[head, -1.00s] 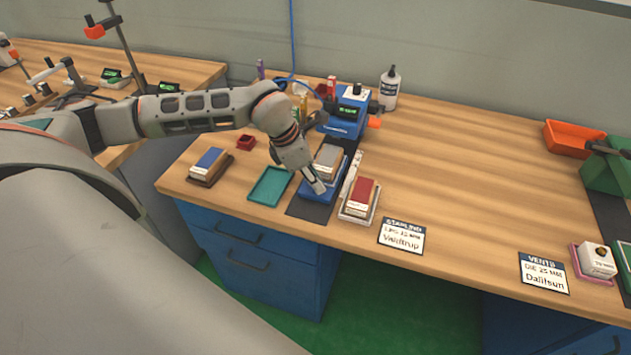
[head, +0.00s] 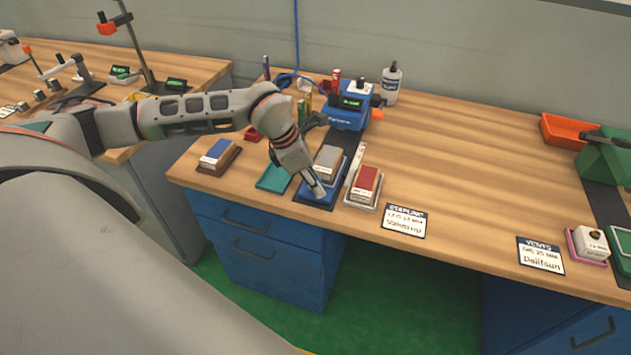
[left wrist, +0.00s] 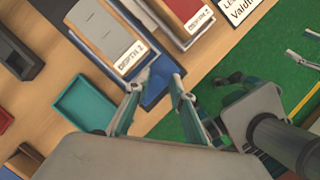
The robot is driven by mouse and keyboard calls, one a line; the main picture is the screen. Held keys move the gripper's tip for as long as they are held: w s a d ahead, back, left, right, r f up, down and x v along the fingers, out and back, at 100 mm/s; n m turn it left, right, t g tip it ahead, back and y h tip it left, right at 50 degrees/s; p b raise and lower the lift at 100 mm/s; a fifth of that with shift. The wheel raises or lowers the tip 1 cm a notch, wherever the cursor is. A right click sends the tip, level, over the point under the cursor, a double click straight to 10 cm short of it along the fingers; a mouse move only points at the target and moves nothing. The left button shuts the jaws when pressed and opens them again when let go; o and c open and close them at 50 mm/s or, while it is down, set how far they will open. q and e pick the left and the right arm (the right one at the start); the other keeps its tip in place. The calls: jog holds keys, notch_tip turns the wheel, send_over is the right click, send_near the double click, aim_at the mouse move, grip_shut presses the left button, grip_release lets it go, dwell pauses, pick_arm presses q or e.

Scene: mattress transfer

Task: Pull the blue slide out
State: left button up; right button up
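The blue slide (head: 312,192) reaches forward from the blue machine (head: 346,117) over a dark mat and carries a grey-topped block (head: 327,162). My left gripper (head: 318,188) is at the slide's front end. The exact contact is partly hidden. The block with its label (left wrist: 110,35) lies just beyond the fingertips.
A red block (head: 366,182) on a light tray stands close right of the slide. An empty teal tray (head: 272,179) and a blue-topped block (head: 215,153) on a brown tray lie to the left.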

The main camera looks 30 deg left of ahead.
dwell(0.3)
pick_arm(q)
jog(key=shift+a+r, duration=0.15)
jog(key=shift+r, duration=0.05)
jog(key=v, duration=1.1)
jog(key=shift+s+r, duration=0.15)
jog(key=shift+r, duration=0.1)
